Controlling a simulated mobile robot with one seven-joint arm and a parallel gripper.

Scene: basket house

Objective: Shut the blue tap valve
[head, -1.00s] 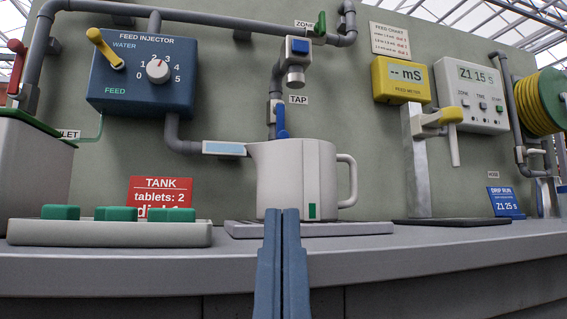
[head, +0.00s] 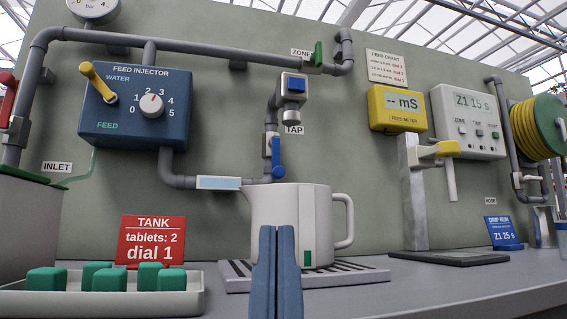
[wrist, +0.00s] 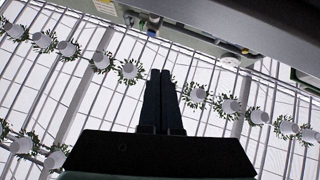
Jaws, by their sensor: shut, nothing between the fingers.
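The blue tap valve (head: 277,157) is a blue lever on the grey pipe beside the TAP label. Its lever points straight down, in line with the pipe. The tap's pipe runs down behind a white jug (head: 295,220), which stands on a slotted drip tray (head: 345,274). My gripper (head: 277,232) is shut and empty, pointing up in front of the jug, below the blue lever and apart from it. In the wrist view my gripper (wrist: 160,75) shows closed fingers against the roof; the valve is not seen there.
A blue feed injector (head: 135,108) with a yellow lever hangs at left. A red TANK sign (head: 152,240) and a tray of green blocks (head: 100,302) stand below it. A yellow feed meter (head: 398,108), a white timer box (head: 468,120) and a green-yellow hose reel (head: 540,125) are at right.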

